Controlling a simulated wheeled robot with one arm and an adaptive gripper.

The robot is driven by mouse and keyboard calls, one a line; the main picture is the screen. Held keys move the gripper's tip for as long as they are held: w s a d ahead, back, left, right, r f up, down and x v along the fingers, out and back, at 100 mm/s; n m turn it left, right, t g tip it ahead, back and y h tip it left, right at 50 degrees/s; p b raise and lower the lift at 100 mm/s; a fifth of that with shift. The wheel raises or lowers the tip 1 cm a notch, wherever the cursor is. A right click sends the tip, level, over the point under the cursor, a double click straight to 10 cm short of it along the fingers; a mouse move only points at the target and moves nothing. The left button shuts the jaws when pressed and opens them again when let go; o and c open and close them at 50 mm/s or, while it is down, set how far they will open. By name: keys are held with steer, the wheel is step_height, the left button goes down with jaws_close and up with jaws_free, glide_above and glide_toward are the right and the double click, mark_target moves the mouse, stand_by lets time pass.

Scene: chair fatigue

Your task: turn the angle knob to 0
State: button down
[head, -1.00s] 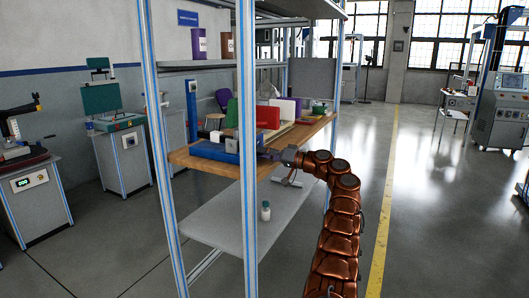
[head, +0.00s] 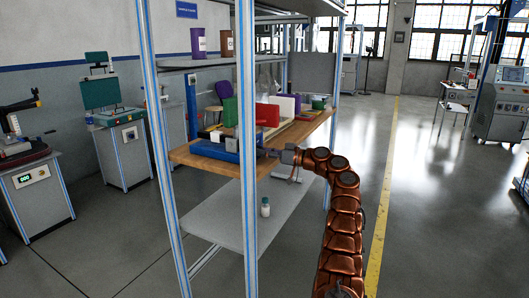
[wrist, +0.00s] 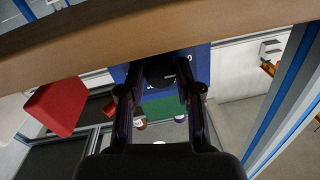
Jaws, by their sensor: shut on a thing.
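A blue device (head: 214,150) lies on the wooden shelf board behind the front post of the rack. In the wrist view its blue face (wrist: 162,103) carries a dark round knob (wrist: 160,72). My gripper (wrist: 160,68) has its two fingers on either side of the knob and is shut on it. In the head view my gripper (head: 272,153) reaches in from the right at the device's right end. The knob is hidden in the head view, and its angle marking is too small and dark to read.
A rack post (head: 248,200) stands in front of the device. A red block (head: 267,115) and several other items stand further along the board; the red one also shows in the wrist view (wrist: 56,106). A white bottle (head: 265,208) stands on the lower grey shelf. The floor to the right is clear.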

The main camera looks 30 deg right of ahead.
stand_by(0.3)
steer(key=c, duration=0.8)
jaws_free()
steer(key=shift+o, duration=0.2)
steer(key=v, duration=1.2)
